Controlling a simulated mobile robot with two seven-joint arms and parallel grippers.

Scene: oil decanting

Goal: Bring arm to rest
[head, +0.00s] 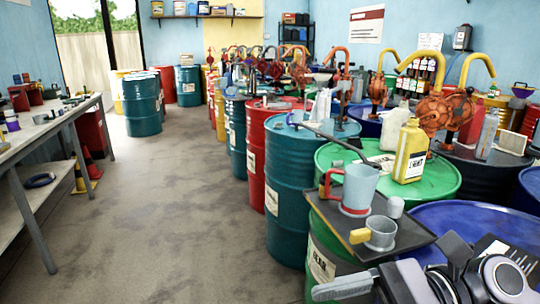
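My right gripper (436,272) shows in part at the bottom right corner, in dark and grey parts, over the near blue drum. Its fingertips are not clear enough to tell whether it is open or shut. It is in front of and to the right of a dark tray (408,238). The gripper looks apart from both. My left gripper is not in view.
A yellow bottle (411,152) stands on a green drum (440,182). A blue drum (470,222) is close to my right gripper. More drums with orange pumps (437,112) line the right. A workbench (50,125) is at the left. The floor (165,215) between is clear.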

